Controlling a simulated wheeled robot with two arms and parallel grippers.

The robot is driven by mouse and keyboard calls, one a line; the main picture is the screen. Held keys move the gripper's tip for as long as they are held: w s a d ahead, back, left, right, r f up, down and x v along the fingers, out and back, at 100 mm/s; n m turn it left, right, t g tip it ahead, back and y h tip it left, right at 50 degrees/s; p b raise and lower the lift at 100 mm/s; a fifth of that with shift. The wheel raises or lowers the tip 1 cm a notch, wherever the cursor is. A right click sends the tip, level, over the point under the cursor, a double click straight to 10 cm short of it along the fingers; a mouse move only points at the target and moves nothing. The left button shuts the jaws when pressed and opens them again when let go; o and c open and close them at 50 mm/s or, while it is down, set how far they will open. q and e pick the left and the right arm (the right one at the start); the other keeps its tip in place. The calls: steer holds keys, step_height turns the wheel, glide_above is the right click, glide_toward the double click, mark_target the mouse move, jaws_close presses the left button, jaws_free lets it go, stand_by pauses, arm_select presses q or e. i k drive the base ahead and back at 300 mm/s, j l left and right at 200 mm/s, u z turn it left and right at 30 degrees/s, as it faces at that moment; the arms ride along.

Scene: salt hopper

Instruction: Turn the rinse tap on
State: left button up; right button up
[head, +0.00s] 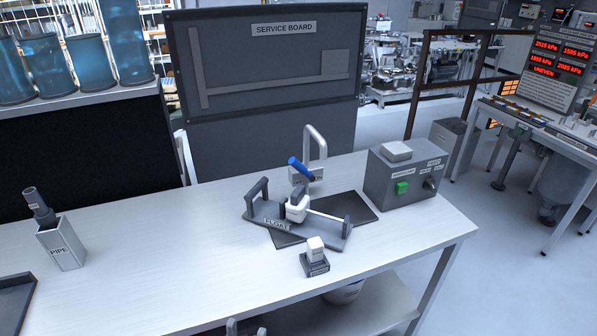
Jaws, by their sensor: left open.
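The rinse tap (317,142) stands at the back of the metal bench, a pale grey spout bent over at the top. A blue lever (299,167) slants across its base, partly covering a small label there. The lever leans up to the left. My left gripper (246,328) shows only as dark fingertips at the bottom edge, in front of the bench, well apart from the tap. Its fingers are spread with nothing visible between them. My right gripper is not in view.
A cradle labelled FLOAT (277,224) on a dark mat stands in front of the tap. A small block with a white cube (315,249) is nearer. A grey box with a green button (401,188) stands right, a PIPE holder (62,247) left. The bench's left middle is clear.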

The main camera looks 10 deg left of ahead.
mark_target(295, 163)
steer(key=i+l, duration=0.65)
steer(key=l, duration=0.15)
